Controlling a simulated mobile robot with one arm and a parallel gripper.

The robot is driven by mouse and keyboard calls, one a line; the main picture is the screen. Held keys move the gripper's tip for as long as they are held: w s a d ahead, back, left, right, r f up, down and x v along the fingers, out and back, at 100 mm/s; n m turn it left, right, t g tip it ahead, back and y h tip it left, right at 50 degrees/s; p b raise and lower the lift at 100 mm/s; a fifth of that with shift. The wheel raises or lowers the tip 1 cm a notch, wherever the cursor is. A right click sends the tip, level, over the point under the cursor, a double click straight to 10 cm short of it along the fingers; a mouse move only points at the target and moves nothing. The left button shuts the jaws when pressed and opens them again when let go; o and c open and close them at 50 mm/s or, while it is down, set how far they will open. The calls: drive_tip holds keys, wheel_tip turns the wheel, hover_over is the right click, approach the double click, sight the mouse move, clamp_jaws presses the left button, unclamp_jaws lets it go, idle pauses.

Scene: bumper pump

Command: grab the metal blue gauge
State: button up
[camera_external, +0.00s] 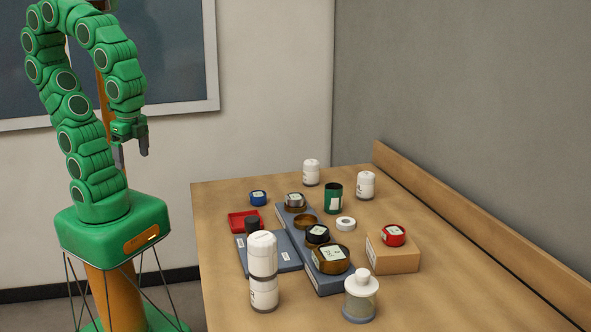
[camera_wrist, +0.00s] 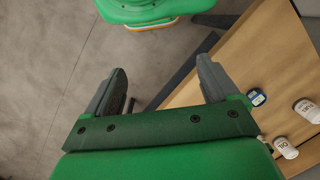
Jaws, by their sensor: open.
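The blue gauge (camera_external: 258,198) is a small round blue piece with a pale labelled face. It lies on the table near its far left edge, behind the red tray. It also shows in the wrist view (camera_wrist: 257,98), just right of the right finger. My gripper (camera_external: 131,154) hangs in the air left of the table, well apart from the gauge. In the wrist view my gripper (camera_wrist: 165,85) is open, with nothing between its fingers.
A red tray (camera_external: 232,223) is close in front of the gauge. A blue-grey stepped rack (camera_external: 318,274) holds several round gauges. White bottles (camera_external: 263,272), a green cup (camera_external: 333,200) and a cardboard box (camera_external: 400,259) stand around. The table's far left corner is clear.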

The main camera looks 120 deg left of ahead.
sight(255, 192)
drive_tip(key=w+d+f+n+h, duration=0.3)
drive_tip(key=w+f+n+h, duration=0.2)
drive_tip(key=w+n+h, duration=0.25)
drive_tip(key=w+a+f+n+t+h, duration=0.2)
drive_tip(key=w+a+f+n+t, duration=0.15)
drive_tip(key=w+a+n, duration=0.45)
drive_tip(key=a+f+n+t+y, duration=0.1)
drive_tip(key=a+f+n+t, duration=0.2)
drive_tip(key=a, duration=0.6)
drive_tip(key=s+a+f+n+t+y, duration=0.1)
drive_tip(key=a+f+n+t+y, duration=0.1)
drive_tip(key=a+n, duration=0.5)
drive_tip(key=a+f+n+t+y, duration=0.1)
drive_tip(key=a+f+n+t, duration=0.2)
drive_tip(key=a+n+t, duration=0.3)
drive_tip(key=shift+s+a+f+y, duration=0.1)
drive_tip(key=shift+a+f+y, duration=0.1)
drive_tip(key=shift+a, duration=1)
drive_tip(key=shift+s+a+f+y, duration=0.1)
drive_tip(key=shift+a+f, duration=0.1)
drive_tip(key=shift+a, duration=1)
drive_tip(key=shift+x, duration=1.2)
drive_tip(key=shift+a+x, duration=0.2)
drive_tip(key=shift+x, duration=1.1)
drive_tip(key=shift+a+x, duration=0.25)
drive_tip(key=shift+x, duration=1.05)
drive_tip(key=shift+w, duration=0.15)
